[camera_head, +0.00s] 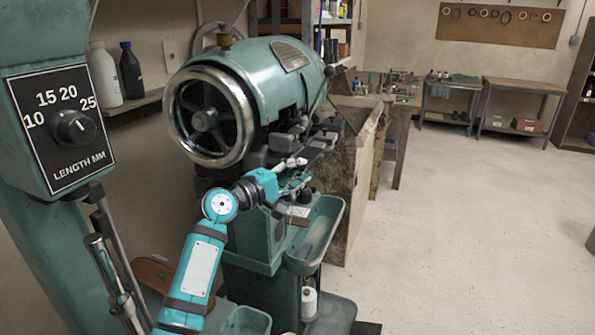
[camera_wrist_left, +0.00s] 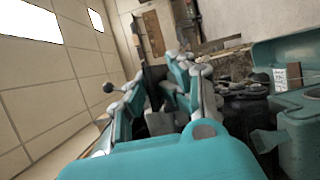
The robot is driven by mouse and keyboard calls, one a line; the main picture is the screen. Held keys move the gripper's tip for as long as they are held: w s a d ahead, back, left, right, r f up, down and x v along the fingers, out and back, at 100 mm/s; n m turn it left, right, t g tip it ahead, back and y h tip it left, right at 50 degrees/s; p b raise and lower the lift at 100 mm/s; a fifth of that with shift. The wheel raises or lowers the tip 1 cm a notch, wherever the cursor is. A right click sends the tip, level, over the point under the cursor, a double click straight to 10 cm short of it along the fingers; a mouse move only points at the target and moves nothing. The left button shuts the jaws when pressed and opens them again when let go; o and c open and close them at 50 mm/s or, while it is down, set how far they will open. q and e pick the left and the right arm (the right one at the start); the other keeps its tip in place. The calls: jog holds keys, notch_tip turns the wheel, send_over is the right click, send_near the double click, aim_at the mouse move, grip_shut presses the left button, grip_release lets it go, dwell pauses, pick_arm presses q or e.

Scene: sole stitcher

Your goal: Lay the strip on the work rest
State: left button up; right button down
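My left gripper (camera_head: 297,172) is beside the green stitching machine (camera_head: 262,85), just below its dark grey blocks (camera_head: 318,142). Its two fingers stand apart in the left wrist view (camera_wrist_left: 160,88). Dark shapes show between and beyond them, and I cannot tell that anything is held. A small dark flat piece (camera_head: 306,251) lies in the green tray (camera_head: 327,222) below the gripper; I cannot tell whether it is the strip. I cannot make out the work rest for certain. My right gripper is in neither view.
A dial panel (camera_head: 62,128) marked LENGTH MM stands close on the left. The floor (camera_head: 460,220) to the right is clear.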

pick_arm(q)
jog(key=shift+a+f, duration=0.15)
jog(key=shift+f, duration=0.1)
jog(key=shift+s+a+r+p, duration=0.1)
jog(key=shift+s+a+p, duration=0.15)
jog(key=shift+s+p, duration=0.3)
jog(key=shift+s+a+r+p, duration=0.1)
jog(key=shift+s+a+p, duration=0.25)
jog(key=shift+s, duration=0.3)
jog(key=shift+s+a+r+p, duration=0.1)
jog(key=shift+s+a+p, duration=0.1)
jog(key=shift+s+p, duration=0.4)
jog(key=shift+o, duration=0.4)
jog(key=shift+f, duration=0.1)
jog(key=o, duration=0.5)
